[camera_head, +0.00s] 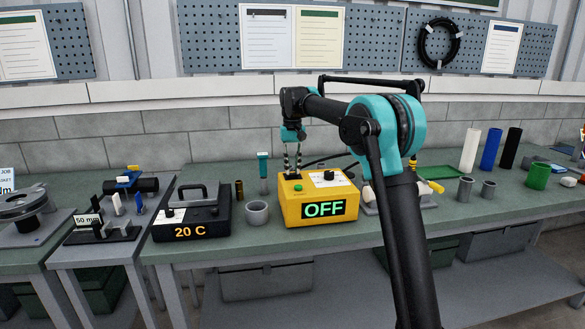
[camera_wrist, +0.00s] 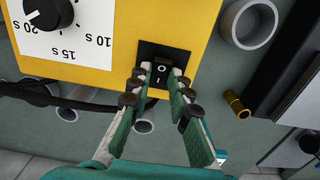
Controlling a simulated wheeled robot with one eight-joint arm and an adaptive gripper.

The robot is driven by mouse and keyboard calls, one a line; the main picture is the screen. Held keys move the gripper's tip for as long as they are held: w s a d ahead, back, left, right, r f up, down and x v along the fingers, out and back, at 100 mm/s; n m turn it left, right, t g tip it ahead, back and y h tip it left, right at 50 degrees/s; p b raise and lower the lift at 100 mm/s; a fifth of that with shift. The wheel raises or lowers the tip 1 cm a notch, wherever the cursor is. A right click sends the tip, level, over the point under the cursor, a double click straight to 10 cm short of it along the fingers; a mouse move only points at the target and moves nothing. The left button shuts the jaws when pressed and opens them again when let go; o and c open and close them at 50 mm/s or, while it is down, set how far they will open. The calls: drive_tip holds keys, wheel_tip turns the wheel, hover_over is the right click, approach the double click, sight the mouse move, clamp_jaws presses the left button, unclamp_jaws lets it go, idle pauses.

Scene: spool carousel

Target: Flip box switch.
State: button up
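The yellow box (camera_head: 320,190) stands on the green bench top, and its front display (camera_head: 323,208) reads OFF in green. Its black rocker switch (camera_wrist: 160,58), marked O and I, is on the top face near one edge in the wrist view. In the head view the switch is small and partly hidden by my gripper. My gripper (camera_wrist: 163,72) points down over the switch, its two fingers apart with the switch markings visible between them. It also shows in the head view (camera_head: 293,170). Nothing is held. I cannot tell whether the fingertips touch the switch.
A timer dial (camera_wrist: 48,12) is beside the switch, and a green button (camera_head: 298,188) is on the box. A grey cup (camera_head: 257,213), a brass piece (camera_head: 239,190) and a black "20 C" box (camera_head: 191,220) stand to the left. A dark cable (camera_wrist: 70,100) runs behind the box.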

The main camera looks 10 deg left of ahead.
drive_tip(key=o, duration=0.5)
drive_tip(key=shift+c, duration=0.2)
drive_tip(key=shift+r, duration=0.1)
wheel_tip(320, 180, up, 12)
idle(0.4)
